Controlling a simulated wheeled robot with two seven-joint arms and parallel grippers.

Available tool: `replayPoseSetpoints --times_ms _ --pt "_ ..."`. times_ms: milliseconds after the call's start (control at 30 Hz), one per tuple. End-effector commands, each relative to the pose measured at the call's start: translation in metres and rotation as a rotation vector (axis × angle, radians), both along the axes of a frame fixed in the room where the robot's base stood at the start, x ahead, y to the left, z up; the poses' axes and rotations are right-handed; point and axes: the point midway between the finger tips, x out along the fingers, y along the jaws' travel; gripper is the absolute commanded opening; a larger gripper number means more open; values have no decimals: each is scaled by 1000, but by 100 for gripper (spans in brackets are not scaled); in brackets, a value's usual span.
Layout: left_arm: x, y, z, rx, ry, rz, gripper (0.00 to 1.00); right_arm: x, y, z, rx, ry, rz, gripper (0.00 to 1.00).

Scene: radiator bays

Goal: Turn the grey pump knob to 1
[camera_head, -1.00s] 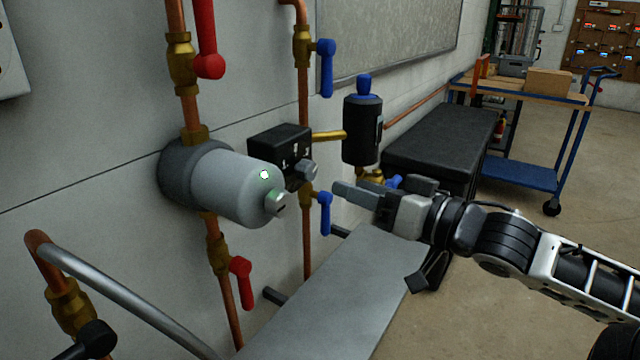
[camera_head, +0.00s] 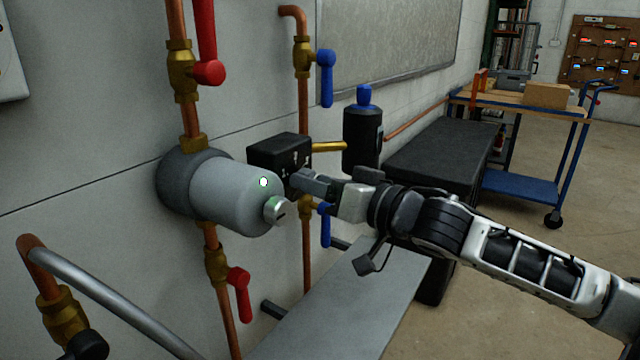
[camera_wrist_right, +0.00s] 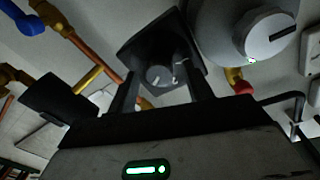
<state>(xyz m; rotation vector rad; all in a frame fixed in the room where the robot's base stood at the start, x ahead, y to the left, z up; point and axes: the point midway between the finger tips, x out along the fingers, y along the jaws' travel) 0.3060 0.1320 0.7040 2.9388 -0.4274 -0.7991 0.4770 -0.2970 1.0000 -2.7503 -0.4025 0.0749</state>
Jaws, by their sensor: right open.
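The grey pump (camera_head: 235,195) sticks out from the wall, with a small grey knob (camera_head: 277,210) on its end. In the right wrist view this knob (camera_wrist_right: 270,35) is at the upper right, with a dark bar across it. A black box (camera_head: 280,152) beside the pump carries another grey knob, mostly hidden behind my fingers in the head view. In the wrist view that box knob (camera_wrist_right: 158,75) shows between the fingers. My right gripper (camera_head: 308,184) is open, its tips close to the box's face; contact cannot be told. My left gripper is out of view.
Copper pipes with red (camera_head: 239,292) and blue (camera_head: 326,78) valve levers run around the pump. A black cylinder (camera_head: 362,135) stands right of the box. A grey bench (camera_head: 350,305) lies below my right arm. A blue cart (camera_head: 520,185) stands further back.

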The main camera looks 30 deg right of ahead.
Motion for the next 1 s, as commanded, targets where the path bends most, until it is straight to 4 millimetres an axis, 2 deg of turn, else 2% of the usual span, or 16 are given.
replayPoseSetpoints --times_ms 200,233,367,400,767,1000 --pt "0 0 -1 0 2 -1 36 0 0 0 0 0 0 51" --pt "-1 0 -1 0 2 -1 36 0 0 0 0 0 0 45" --pt "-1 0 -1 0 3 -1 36 0 0 0 0 0 0 9" --pt "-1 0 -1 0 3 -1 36 0 0 0 0 0 0 6" --pt "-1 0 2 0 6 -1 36 0 0 1 -41 -17 0 6" --pt "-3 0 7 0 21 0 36 0 0 2 -177 -72 -2 6"
